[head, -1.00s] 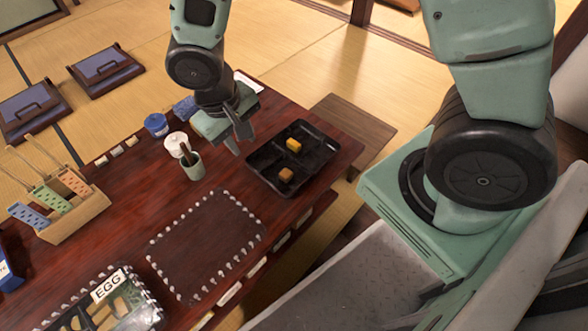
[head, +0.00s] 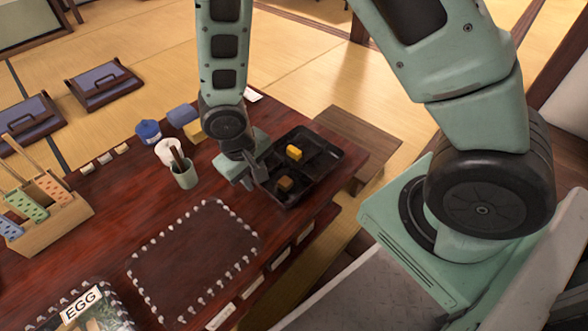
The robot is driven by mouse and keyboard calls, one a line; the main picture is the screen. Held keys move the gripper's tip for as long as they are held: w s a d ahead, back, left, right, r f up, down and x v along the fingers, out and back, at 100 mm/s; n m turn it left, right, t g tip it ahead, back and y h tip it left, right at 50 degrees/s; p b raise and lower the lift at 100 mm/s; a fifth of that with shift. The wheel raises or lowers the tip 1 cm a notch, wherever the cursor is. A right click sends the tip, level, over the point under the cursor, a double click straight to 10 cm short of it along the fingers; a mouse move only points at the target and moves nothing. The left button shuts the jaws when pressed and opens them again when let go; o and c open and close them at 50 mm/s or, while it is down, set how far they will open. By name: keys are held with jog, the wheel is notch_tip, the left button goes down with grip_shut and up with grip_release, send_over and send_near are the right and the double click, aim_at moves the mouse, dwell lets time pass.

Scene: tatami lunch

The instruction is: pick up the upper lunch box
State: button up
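A black lunch box (head: 322,161) with divided compartments sits near the right end of the dark red table. It holds a yellow piece (head: 294,151) and a browner piece (head: 285,184). From this angle I cannot tell whether one box or two stacked boxes stand there. My gripper (head: 255,178) points down at the left edge of the box. Its two fingers look apart, with nothing visibly held. The gripper body hides part of that edge, and I cannot tell whether a finger touches it.
A green cup (head: 185,175), a white jar (head: 168,152) and a blue-lidded jar (head: 148,130) stand left of my gripper. A studded dark mat (head: 195,260) lies bare in front. A wooden holder (head: 48,225) is at the left. A low bench (head: 355,130) stands beyond the table's right end.

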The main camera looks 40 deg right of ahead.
aim_at(260, 186)
jog(key=f+b, duration=0.1)
jog(key=f, duration=0.1)
jog(key=d+f+b, duration=0.1)
jog(key=f, duration=0.1)
grip_shut()
